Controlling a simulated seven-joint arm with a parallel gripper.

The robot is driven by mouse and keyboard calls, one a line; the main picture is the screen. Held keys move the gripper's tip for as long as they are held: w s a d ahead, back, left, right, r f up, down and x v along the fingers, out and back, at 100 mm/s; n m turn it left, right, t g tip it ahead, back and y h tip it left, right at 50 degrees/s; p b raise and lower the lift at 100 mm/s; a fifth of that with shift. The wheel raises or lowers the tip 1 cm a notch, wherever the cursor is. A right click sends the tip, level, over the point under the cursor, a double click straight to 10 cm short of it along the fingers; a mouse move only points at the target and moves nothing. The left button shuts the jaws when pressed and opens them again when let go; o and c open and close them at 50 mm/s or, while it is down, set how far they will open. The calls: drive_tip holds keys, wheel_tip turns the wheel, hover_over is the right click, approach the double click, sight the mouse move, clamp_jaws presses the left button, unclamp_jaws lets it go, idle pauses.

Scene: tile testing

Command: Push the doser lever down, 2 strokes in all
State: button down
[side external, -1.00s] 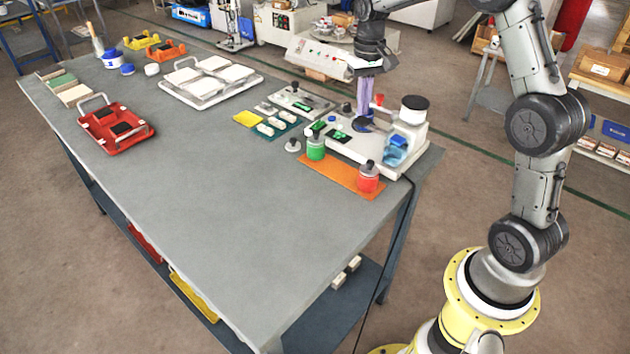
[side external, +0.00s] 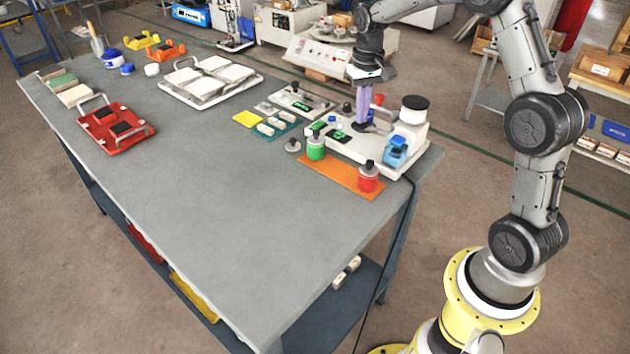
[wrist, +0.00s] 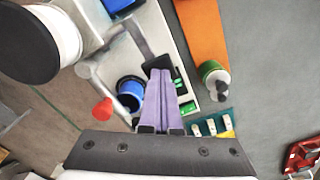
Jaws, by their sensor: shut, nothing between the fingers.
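The doser is a white machine with a black-lidded container (side external: 414,108) at the right end of the table; the container also shows in the wrist view (wrist: 40,40). A grey bar ending in a black pad, apparently the doser lever (wrist: 133,35), extends over the machine's base. My gripper (side external: 361,122) has its pale purple fingers together, empty, pointing down over the base. In the wrist view the fingertips (wrist: 160,72) overlap the black pad; contact is not clear. A separate arm with a red knob (wrist: 103,110) stands beside them, and a blue-rimmed cup (wrist: 130,92) lies close by.
An orange mat (side external: 343,176) with a green bottle (side external: 316,149) and a red bottle (side external: 368,179) lies in front of the machine. A teal tray (side external: 275,127) with white pieces is to the left. The front middle of the table is clear.

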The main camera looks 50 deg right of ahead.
drive_tip(key=shift+s+f, duration=0.1)
drive_tip(key=shift+f, duration=0.55)
drive_tip(key=shift+r, duration=1.75)
drive_tip(key=shift+f, duration=0.1)
drive_tip(key=shift+f, duration=1.6)
drive_tip(key=shift+r, duration=1.75)
